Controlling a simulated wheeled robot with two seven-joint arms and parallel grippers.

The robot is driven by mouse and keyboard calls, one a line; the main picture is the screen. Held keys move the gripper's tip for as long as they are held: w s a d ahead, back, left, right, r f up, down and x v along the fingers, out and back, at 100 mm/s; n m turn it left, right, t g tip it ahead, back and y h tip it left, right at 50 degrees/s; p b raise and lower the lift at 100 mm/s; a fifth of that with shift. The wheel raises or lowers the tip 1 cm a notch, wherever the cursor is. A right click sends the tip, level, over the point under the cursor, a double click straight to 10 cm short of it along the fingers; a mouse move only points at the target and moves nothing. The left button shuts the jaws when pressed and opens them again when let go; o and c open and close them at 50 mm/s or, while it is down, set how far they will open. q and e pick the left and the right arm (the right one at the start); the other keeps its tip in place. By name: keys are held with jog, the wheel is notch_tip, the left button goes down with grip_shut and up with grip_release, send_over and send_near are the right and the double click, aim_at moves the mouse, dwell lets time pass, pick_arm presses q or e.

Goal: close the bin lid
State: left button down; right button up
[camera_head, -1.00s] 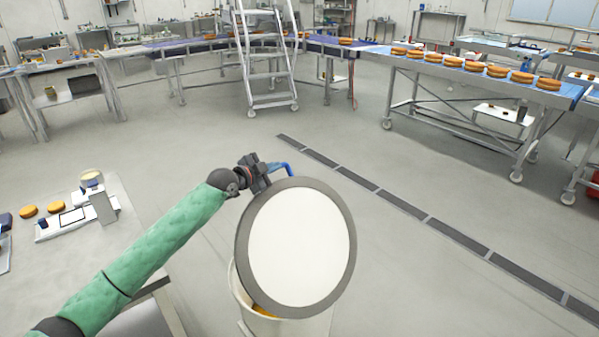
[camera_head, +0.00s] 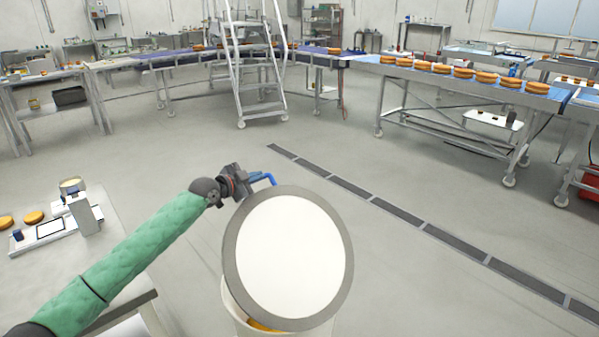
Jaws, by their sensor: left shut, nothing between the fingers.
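The bin (camera_head: 236,312) stands at the bottom centre, mostly hidden behind its lid, with something orange inside at its mouth. The round lid (camera_head: 290,258), white with a grey rim, is open and stands steeply tilted above the bin, its face toward me. My left gripper (camera_head: 266,180), with blue fingers at the end of a green-sleeved arm, is shut and empty at the lid's upper left edge. The fingers are partly hidden, and I cannot tell whether they touch the rim. My right gripper is not in view.
A table (camera_head: 120,250) with a white device (camera_head: 85,214) and orange rounds is at the left. A dark floor drain (camera_head: 398,210) runs diagonally to the right of the bin. Conveyors with orange rounds (camera_head: 463,73) and a stepladder (camera_head: 258,75) stand farther back. The floor between is clear.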

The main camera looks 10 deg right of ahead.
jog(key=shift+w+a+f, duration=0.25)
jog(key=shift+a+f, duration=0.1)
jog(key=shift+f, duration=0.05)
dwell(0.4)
